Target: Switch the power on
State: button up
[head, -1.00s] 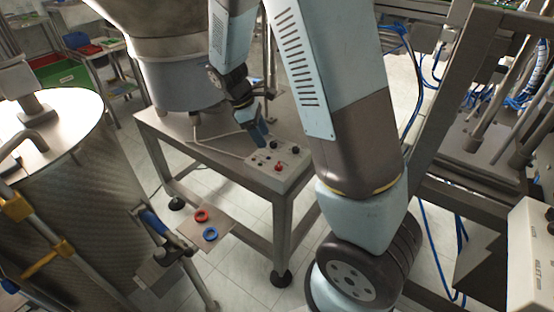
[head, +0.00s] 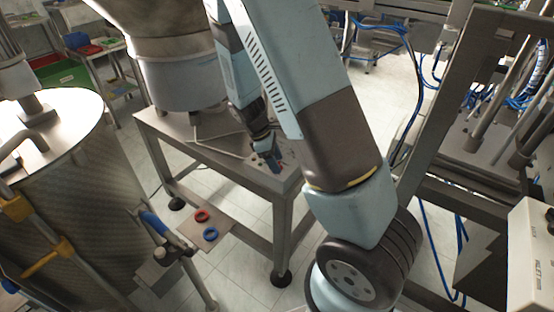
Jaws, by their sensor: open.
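The grey control box (head: 266,181) sits on the near right part of the steel table, in the head view. My arm and gripper cover most of its top, so its knobs and switches are largely hidden. The power switch cannot be made out. My gripper (head: 277,167) is open and points down over the box. Whether its fingers touch anything on the box cannot be told.
The steel table (head: 180,130) carries a large metal hopper (head: 178,75). A low shelf (head: 190,231) holds a red ring (head: 201,215) and a blue ring (head: 211,234). A big steel drum (head: 75,190) stands at left. A machine frame (head: 455,100) stands at right.

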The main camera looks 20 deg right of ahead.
jog(key=c, duration=1)
jog(key=shift+d, duration=0.15)
jog(key=shift+c, duration=0.3)
jog(key=shift+w, duration=0.1)
jog(key=shift+r+m, duration=0.1)
jog(key=shift+m, duration=0.2)
jog(key=shift+w, duration=0.1)
jog(key=m, duration=0.1)
jog(key=m+g, duration=0.1)
jog(key=m, duration=0.1)
jog(key=m+y, duration=0.1)
jog(key=m, duration=0.1)
jog(key=shift+w+d+g, duration=0.1)
jog(key=shift+w+g, duration=0.15)
jog(key=shift+g, duration=0.05)
jog(key=m, duration=0.2)
jog(key=m+y, duration=0.1)
jog(key=m, duration=0.1)
jog(key=m+g+y, duration=0.1)
jog(key=m, duration=0.1)
jog(key=shift+d, duration=0.25)
jog(key=shift+m+y, duration=0.3)
